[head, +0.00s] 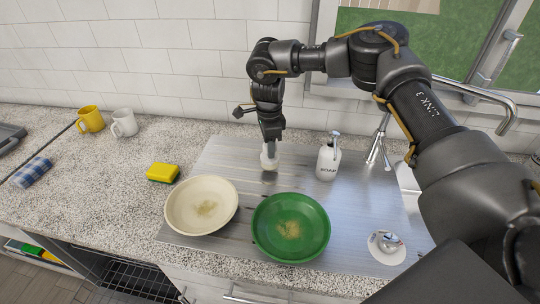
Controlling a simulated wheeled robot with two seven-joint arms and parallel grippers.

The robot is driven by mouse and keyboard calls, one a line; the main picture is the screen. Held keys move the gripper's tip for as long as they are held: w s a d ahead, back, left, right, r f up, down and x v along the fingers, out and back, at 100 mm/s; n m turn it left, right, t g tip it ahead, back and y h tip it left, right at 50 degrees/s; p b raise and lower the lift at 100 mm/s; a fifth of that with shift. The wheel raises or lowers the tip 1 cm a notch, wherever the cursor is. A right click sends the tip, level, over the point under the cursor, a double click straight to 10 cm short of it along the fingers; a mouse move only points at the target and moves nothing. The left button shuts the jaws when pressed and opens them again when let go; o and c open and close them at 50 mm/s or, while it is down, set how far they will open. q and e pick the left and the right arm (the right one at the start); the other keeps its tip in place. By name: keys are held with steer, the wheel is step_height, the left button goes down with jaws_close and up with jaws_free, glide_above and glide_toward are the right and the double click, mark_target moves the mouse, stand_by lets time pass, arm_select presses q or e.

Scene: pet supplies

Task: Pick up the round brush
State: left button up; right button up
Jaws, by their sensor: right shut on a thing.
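The round brush (269,160) is a small pale, rounded thing at the back of the metal draining surface. My right gripper (271,137) points down over it and is shut on its upper part, which the jaws partly hide. The brush looks upright. I cannot tell whether its lower end touches the metal. My left gripper is not in view.
A cream plate (180,208) and a green plate (262,238), both soiled, stand in front. A soap bottle (328,160) is to the right, near the tap (378,145). A yellow sponge (163,172), yellow mug (91,119) and white mug (124,123) are left.

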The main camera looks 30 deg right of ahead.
steer(key=s+d+r+b, duration=0.2)
steer(key=s+r+b, duration=0.1)
steer(key=s+r, duration=0.7)
steer(key=s, duration=0.4)
